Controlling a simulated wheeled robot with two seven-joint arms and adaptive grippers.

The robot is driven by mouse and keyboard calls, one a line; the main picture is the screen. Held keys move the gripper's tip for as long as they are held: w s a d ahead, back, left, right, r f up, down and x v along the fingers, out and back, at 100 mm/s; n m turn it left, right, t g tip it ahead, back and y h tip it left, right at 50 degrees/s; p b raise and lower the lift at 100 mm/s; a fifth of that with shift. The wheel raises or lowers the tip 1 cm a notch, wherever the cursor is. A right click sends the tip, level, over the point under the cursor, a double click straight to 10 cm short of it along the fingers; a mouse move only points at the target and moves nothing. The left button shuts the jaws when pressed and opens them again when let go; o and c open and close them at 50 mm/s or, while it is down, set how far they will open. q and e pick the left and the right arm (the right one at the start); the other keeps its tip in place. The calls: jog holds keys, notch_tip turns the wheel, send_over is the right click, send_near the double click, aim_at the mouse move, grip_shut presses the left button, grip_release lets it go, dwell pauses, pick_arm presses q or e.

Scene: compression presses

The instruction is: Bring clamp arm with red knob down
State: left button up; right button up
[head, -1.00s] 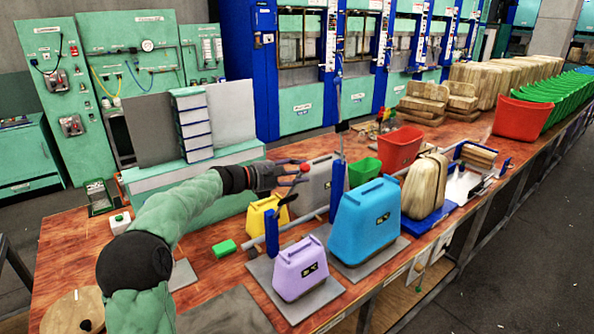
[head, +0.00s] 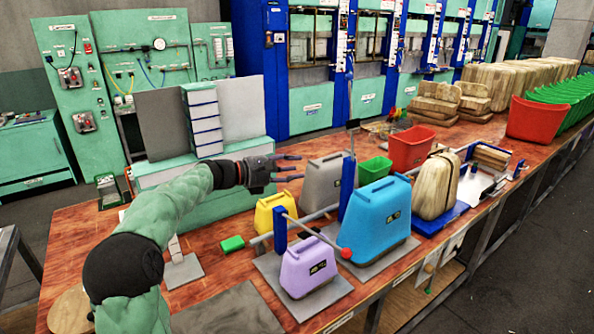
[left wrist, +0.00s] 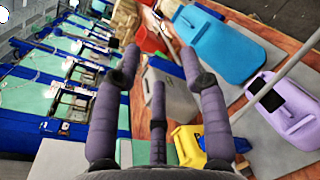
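The clamp arm with the red knob (head: 346,253) is a thin rod hinged on a blue post (head: 279,232). It slopes down to the right over the top of the purple case (head: 308,266), and its knob hangs beyond the case. In the left wrist view the rod (left wrist: 290,62) crosses beside the purple case (left wrist: 287,108); I cannot make out the knob there. My left gripper (head: 288,168) is open and empty, above and behind the clamp, apart from it. Its spread fingers also show in the left wrist view (left wrist: 160,85). My right gripper is not in view.
A blue case (head: 374,217), a grey case (head: 322,180) and a yellow case (head: 274,212) stand close around the clamp. A second post with an upright lever (head: 352,150) rises between the grey and blue cases. A green block (head: 232,244) lies to the left.

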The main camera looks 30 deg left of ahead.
pick_arm(q)
jog(key=b+v, duration=0.3)
jog(key=v, duration=0.4)
jog(key=shift+s, duration=0.3)
dwell(0.4)
jog(key=shift+a, duration=0.15)
jog(key=shift+b, duration=0.3)
dwell(0.4)
